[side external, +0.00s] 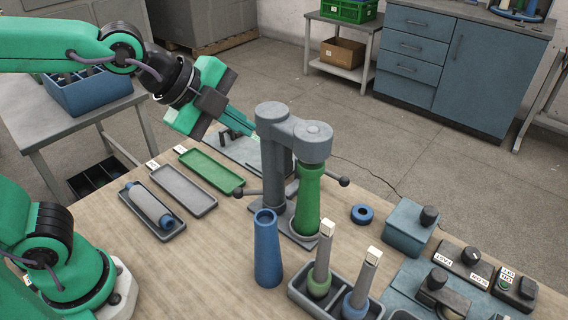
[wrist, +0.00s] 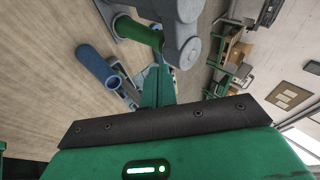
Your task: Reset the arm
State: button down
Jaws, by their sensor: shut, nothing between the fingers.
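My gripper (side external: 251,131) is shut and empty, held in the air above the far side of the bench, left of the grey cone winder (side external: 272,150). Its two green fingers show together in the wrist view (wrist: 160,72), pointing toward the winder. A green cone (side external: 307,200) sits upright under the winder's arm; it also shows in the wrist view (wrist: 137,31). A blue cone (side external: 267,252) stands on the bench in front of the winder, apart from the gripper; the wrist view shows it too (wrist: 97,65).
A dark tray (side external: 172,233) holds a grey roll with blue ends. A grey tray (side external: 190,197) and a green tray (side external: 212,172) lie empty beside it. A double holder (side external: 300,291) bears two spindles. A blue ring (side external: 361,213) and control boxes (side external: 410,227) are at right.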

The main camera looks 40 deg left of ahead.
jog(key=s+a+f+n+g+y, duration=0.1)
jog(key=s+a+f+n, duration=0.1)
jog(key=s+a+n, duration=0.2)
jog(key=s+a+f+n+g+y, duration=0.1)
jog(key=s+a+f+n+y, duration=0.1)
jog(key=s+a+n, duration=0.3)
jog(key=shift+a+f+n, duration=0.55)
jog(key=shift+a+n, duration=1.85)
jog(key=shift+n, duration=2.5)
